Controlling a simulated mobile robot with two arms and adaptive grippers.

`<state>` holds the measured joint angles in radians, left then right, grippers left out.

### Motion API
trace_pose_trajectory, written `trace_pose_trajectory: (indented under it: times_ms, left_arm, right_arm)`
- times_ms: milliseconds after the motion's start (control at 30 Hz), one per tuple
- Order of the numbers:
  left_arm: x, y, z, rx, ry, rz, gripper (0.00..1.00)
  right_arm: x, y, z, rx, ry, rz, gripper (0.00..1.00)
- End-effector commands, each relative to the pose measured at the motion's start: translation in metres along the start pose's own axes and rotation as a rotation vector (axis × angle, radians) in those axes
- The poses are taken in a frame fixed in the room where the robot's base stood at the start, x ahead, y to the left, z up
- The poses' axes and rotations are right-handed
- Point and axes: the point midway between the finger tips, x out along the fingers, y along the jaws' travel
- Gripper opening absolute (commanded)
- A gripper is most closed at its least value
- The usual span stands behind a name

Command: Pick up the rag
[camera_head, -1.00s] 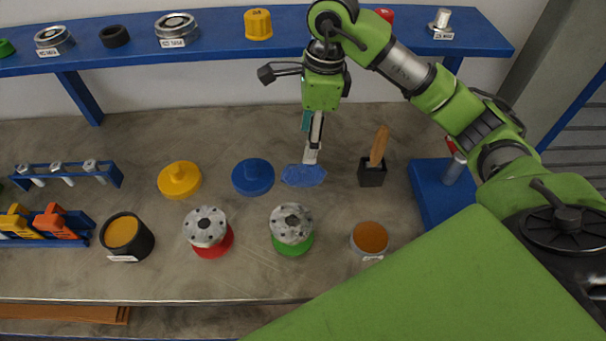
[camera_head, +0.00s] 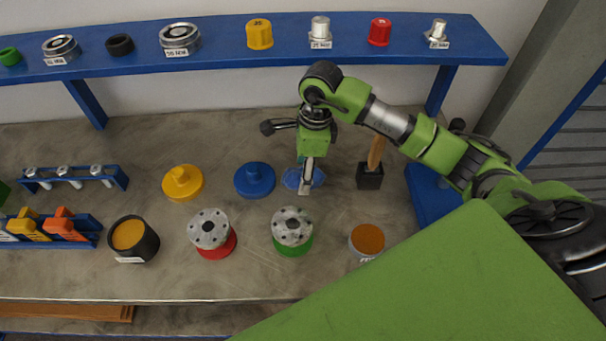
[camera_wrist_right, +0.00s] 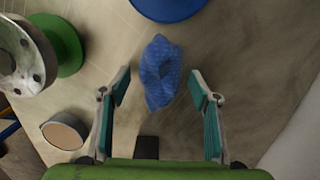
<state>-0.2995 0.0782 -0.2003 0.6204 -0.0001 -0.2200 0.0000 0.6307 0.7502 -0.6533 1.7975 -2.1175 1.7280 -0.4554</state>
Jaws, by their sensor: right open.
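My left gripper is not in view.
A flanged vessel on a green base (camera_head: 292,229) stands in front. A blue shelf (camera_head: 210,48) runs along the back.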

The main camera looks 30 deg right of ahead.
Motion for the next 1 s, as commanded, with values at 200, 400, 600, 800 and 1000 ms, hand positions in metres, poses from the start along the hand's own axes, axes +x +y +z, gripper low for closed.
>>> trace_pose_trajectory:
  times_ms: [200, 400, 600, 800, 1000]
  left_arm:
    - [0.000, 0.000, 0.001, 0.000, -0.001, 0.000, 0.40]
    - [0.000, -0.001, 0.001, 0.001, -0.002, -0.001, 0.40]
    - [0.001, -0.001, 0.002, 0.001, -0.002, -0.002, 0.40]
    - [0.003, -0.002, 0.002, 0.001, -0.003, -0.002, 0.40]
    - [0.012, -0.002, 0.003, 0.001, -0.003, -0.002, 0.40]
  right_arm:
    - [0.000, 0.000, 0.000, 0.000, 0.000, 0.000, 0.20]
    - [0.000, 0.000, 0.000, 0.000, 0.000, 0.000, 0.15]
    - [-0.001, 0.000, 0.000, 0.000, 0.000, 0.000, 0.15]
    - [-0.013, -0.001, 0.002, 0.000, -0.002, -0.003, 0.15]
    - [-0.043, 0.009, 0.013, -0.007, -0.005, -0.004, 0.15]
